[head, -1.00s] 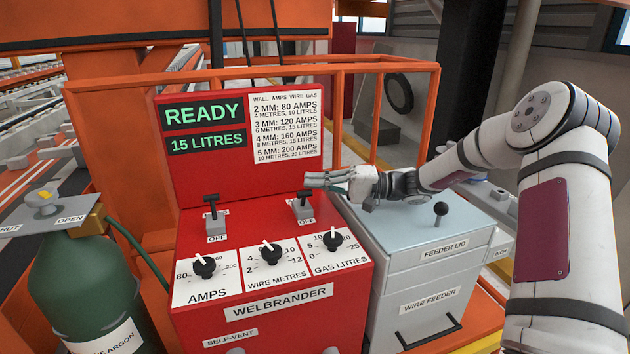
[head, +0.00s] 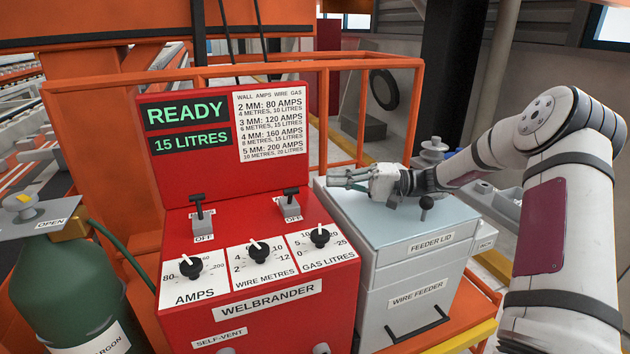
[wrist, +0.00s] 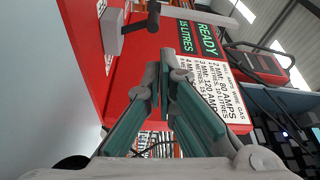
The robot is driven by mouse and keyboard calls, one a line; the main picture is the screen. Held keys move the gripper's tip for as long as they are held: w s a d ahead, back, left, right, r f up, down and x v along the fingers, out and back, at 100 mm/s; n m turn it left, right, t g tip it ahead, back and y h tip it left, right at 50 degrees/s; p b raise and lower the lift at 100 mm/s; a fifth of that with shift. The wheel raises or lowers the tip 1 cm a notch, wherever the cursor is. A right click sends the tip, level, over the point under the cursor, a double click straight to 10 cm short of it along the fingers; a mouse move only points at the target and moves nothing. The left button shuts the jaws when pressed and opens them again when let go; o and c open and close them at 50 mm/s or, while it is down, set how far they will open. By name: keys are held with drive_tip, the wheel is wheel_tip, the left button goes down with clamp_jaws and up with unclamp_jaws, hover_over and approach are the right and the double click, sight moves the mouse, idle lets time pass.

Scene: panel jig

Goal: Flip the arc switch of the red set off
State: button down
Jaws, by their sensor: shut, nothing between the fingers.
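The red set (head: 260,325), labelled WELBRANDER, has two switches on its top ledge. The left switch (head: 204,222) and the right switch (head: 290,206) each have a grey block and a black T-shaped lever standing up, with an OFF label in front. Their name labels are hidden or unreadable, so I cannot tell which is the arc switch. My gripper (head: 332,178) is shut and empty, to the right of the right switch and apart from it, above the feeder's left part. In the wrist view, my fingertips (wrist: 163,82) point towards the red panel; one switch (wrist: 112,32) shows at upper left.
The pale wire feeder (head: 405,292) with a black lid knob (head: 426,206) stands right of the set, under my gripper. A green gas bottle (head: 65,285) stands at left. The set's display (head: 188,126) reads READY and 15 LITRES. An orange rail (head: 345,65) runs behind.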

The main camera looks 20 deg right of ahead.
drive_tip(key=shift+v, duration=1.85)
drive_tip(key=s+a+r+g+h, duration=0.1)
drive_tip(key=a, duration=0.1)
drive_tip(key=s+a+g+h+p, duration=0.1)
drive_tip(key=a, duration=0.2)
drive_tip(key=s+a+r+n+g+h, duration=0.1)
drive_tip(key=s+a+g, duration=0.1)
drive_tip(key=a, duration=0.1)
drive_tip(key=shift+s+a+r, duration=0.1)
drive_tip(key=shift+a+r, duration=0.1)
drive_tip(key=shift+r, duration=0.15)
drive_tip(key=s+a+r+g+h+p, duration=0.25)
drive_tip(key=s+a+h, duration=0.25)
drive_tip(key=s+a, duration=0.3)
drive_tip(key=s+d+r+t+h+p, duration=0.1)
drive_tip(key=s+r+h, duration=0.1)
drive_tip(key=s, duration=0.6)
drive_tip(key=s+d+r+t+h+p, duration=0.1)
drive_tip(key=s+r+t+h+p, duration=0.1)
drive_tip(key=s, duration=0.7)
drive_tip(key=s+d+r+n+t+h+p, duration=0.1)
drive_tip(key=s+r+h, duration=0.3)
drive_tip(key=s, duration=0.5)
drive_tip(key=shift+r+t+h+p, duration=0.2)
drive_tip(key=shift+t+h+p, duration=0.15)
drive_tip(key=shift+h, duration=0.45)
